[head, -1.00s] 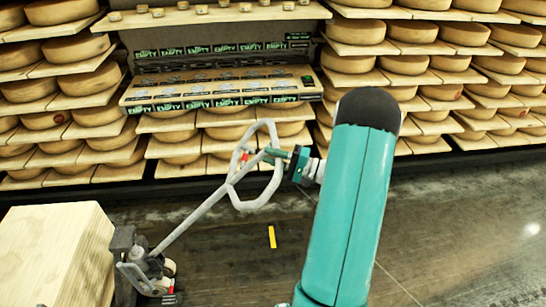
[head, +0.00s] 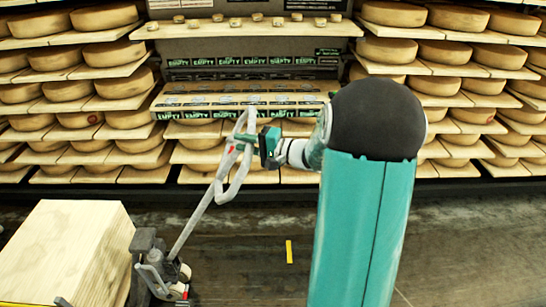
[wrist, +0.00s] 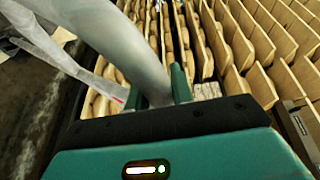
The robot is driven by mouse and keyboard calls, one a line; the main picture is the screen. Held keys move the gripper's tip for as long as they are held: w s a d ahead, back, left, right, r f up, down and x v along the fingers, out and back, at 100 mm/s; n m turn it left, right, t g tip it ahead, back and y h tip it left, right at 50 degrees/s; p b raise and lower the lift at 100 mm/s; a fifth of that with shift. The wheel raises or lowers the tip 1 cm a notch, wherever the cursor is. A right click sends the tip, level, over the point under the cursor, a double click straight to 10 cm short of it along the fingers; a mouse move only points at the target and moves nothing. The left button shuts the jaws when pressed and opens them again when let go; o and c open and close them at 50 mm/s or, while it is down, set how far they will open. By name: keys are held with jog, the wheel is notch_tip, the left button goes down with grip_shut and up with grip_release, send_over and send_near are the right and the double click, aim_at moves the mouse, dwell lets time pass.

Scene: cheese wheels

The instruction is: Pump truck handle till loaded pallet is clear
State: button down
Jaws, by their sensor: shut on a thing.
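The grey pallet truck handle (head: 224,180) rises from the truck's pump base (head: 160,270) and leans up to the right, ending in a loop. My gripper (head: 262,146) is shut on the right side of the loop. In the wrist view the grey loop bar (wrist: 135,50) passes between the two green fingers of my gripper (wrist: 165,88). A pale wooden block load (head: 70,255) sits at the lower left, beside the pump base. The pallet and forks under it are hard to make out, so any gap to the floor cannot be told.
Shelves of cheese wheels (head: 460,95) run along the back. A rack section with boards marked EMPTY (head: 235,103) stands behind the handle. A yellow floor mark (head: 289,251) lies on the dark floor (head: 250,265), which is clear around it.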

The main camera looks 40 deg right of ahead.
jog(key=w+a+r+g, duration=0.1)
jog(key=w+a+r, duration=0.2)
jog(key=w+a, duration=0.4)
jog(key=w+a+r+n+g+h, duration=0.1)
jog(key=w+a+r, duration=0.3)
jog(key=a, duration=1)
jog(key=w+a+r+h, duration=0.1)
jog(key=w+a+r, duration=0.3)
jog(key=w+a, duration=0.6)
jog(key=shift+w+a+g, duration=0.4)
jog(key=shift+a, duration=0.1)
jog(key=c, duration=1.2)
grip_release()
jog(key=shift+w+f, duration=0.1)
jog(key=v, duration=1.4)
jog(key=shift+a, duration=0.1)
